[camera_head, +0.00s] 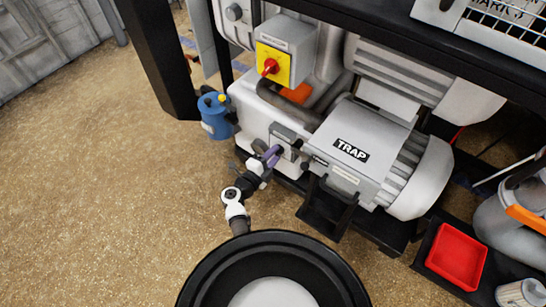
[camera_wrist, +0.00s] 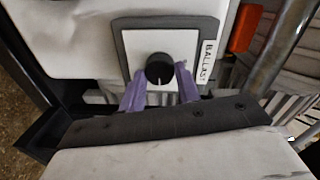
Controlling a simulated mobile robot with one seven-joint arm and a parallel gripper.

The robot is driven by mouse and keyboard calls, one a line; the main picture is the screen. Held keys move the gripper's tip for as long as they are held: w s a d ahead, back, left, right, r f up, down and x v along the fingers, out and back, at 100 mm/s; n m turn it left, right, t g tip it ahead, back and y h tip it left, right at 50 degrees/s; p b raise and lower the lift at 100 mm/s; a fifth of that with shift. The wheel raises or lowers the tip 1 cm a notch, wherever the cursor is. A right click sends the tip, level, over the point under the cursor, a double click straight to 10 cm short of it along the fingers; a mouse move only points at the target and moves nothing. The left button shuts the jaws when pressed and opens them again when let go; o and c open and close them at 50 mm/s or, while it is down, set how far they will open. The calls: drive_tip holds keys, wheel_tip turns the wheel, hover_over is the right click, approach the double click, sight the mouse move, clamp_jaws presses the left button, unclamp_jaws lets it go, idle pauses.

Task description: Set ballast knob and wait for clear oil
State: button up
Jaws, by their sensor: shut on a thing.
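The ballast knob (camera_wrist: 159,68) is a round black knob with a white pointer line. It sits on a white plate with a grey border, marked BALLAST (camera_wrist: 208,62), on the pump's front. My gripper (camera_wrist: 160,80) has purple fingers, one on each side of the knob's lower half, shut on it. The pointer line points toward the bottom of the wrist view. In the head view my gripper (camera_head: 271,155) reaches the small panel left of the TRAP unit (camera_head: 352,150). The knob is hidden there by the fingers. I cannot make out an oil window in either view.
A blue canister (camera_head: 214,117) stands on the floor left of the pump. A yellow plate with a red switch (camera_head: 272,65) is above the panel. A red tray (camera_head: 457,256) lies at the right. The brown floor at the left is clear.

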drive_tip(key=shift+f+m+t+y+b, duration=0.1)
drive_tip(key=shift+m+t+y+b, duration=0.1)
drive_tip(key=shift+m+b, duration=1.6)
drive_tip(key=shift+f+m+t+y+b, duration=0.15)
drive_tip(key=shift+m+b, duration=0.55)
drive_tip(key=shift+m, duration=2.2)
drive_tip(key=shift+r, duration=0.15)
drive_tip(key=o, duration=1)
drive_tip(key=shift+s+a, duration=0.1)
drive_tip(key=shift+s, duration=0.1)
